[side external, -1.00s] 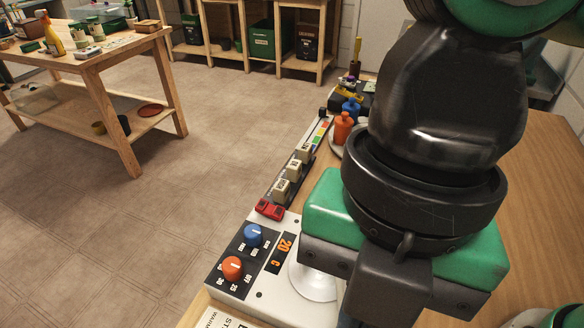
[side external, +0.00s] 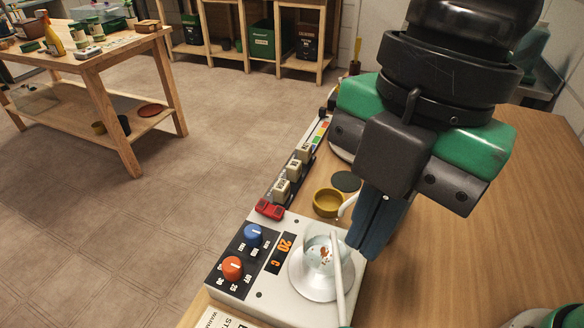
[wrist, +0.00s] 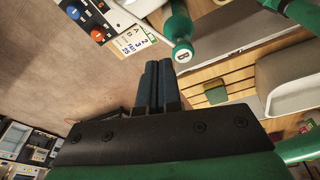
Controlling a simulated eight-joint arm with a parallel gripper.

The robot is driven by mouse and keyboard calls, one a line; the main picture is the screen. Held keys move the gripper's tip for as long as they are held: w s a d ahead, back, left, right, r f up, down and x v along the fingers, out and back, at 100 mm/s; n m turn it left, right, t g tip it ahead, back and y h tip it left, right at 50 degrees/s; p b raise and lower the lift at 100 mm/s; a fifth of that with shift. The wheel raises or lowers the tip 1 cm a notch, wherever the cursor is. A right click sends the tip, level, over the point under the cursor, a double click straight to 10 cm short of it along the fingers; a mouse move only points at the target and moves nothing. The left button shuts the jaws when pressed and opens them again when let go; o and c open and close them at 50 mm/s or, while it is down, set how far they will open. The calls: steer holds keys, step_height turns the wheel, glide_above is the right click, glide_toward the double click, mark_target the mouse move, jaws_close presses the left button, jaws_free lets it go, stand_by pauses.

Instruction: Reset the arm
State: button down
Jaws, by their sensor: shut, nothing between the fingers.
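My gripper (side external: 364,252) is at right of centre in the side view, pointing down, with its dark blue fingers together and nothing held. It appears near the glass beaker, but I cannot tell the exact gap. In the wrist view the two fingers (wrist: 157,68) lie side by side, touching. The glass beaker (side external: 318,256) stands on the round plate of the white control box (side external: 262,292). It holds something small and reddish, and a white rod leans over it.
A yellow dish (side external: 327,203) and a dark green disc (side external: 345,181) lie behind the box.

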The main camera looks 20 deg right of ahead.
steer(key=w+d+f+m+t, duration=0.2)
steer(key=w+d+f+m, duration=0.1)
steer(key=d+m, duration=0.4)
steer(key=w+d+f+m+t+h, duration=0.1)
steer(key=w+d+f+m+t, duration=0.2)
steer(key=d+m, duration=0.5)
steer(key=w+d+f+m+t+h, duration=0.1)
steer(key=w+d+f+m+t, duration=0.1)
steer(key=d+m, duration=0.5)
steer(key=shift+w+d+f+m+t, duration=0.15)
steer(key=shift+w+f+m+t, duration=0.3)
steer(key=shift+w, duration=0.7)
steer(key=shift+f, duration=0.15)
